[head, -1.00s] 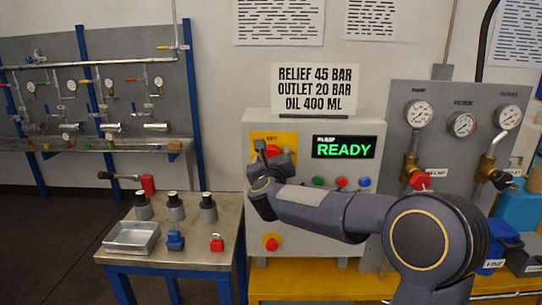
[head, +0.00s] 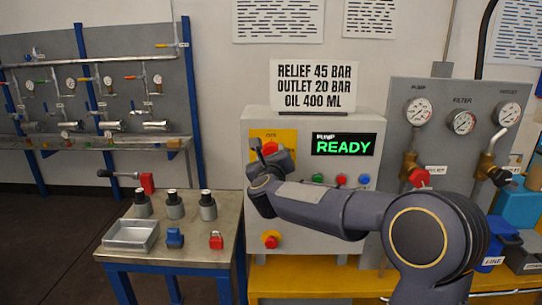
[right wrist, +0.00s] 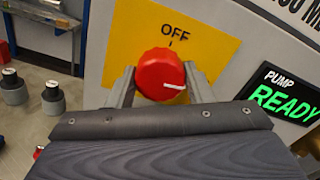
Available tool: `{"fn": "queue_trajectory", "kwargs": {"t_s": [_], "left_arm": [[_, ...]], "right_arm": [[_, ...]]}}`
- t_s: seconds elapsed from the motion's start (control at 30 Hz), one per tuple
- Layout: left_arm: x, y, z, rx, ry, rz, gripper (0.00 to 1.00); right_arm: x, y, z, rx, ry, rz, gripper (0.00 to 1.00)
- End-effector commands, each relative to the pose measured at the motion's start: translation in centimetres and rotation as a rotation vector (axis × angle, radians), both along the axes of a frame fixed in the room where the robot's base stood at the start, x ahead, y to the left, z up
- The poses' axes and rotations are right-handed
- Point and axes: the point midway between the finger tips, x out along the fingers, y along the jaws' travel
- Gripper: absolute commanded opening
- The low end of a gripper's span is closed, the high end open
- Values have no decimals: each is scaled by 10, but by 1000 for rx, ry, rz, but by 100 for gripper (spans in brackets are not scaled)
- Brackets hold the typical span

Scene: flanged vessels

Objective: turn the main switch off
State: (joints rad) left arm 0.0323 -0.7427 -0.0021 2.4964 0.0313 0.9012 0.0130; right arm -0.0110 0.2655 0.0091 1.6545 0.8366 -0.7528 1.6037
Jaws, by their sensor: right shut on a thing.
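The main switch is a round red knob on a yellow plate (head: 290,135), at the upper left of the grey pump panel. In the right wrist view the knob (right wrist: 160,75) has a white mark pointing to the right, away from the word OFF (right wrist: 176,32) above it. My right gripper (right wrist: 158,82) is shut on the knob, with one finger on each side. In the head view the gripper (head: 264,152) covers part of the knob. My left gripper is not in view.
The panel's display (head: 343,145) reads READY in green, with small buttons (head: 341,180) below it. A side table (head: 190,250) holds a tray, vessels and a red padlock. Gauges (head: 462,122) are at right.

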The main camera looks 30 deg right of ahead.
Motion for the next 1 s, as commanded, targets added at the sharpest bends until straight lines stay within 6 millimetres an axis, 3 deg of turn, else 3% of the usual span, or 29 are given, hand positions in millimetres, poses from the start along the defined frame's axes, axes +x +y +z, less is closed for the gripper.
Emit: {"fn": "queue_trajectory", "kwargs": {"t_s": [0.47,1.0], "left_arm": [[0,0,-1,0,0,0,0],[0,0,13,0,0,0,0]], "right_arm": [[0,1,0,-351,215,2,24],[1,2,0,-788,484,2,24]]}}
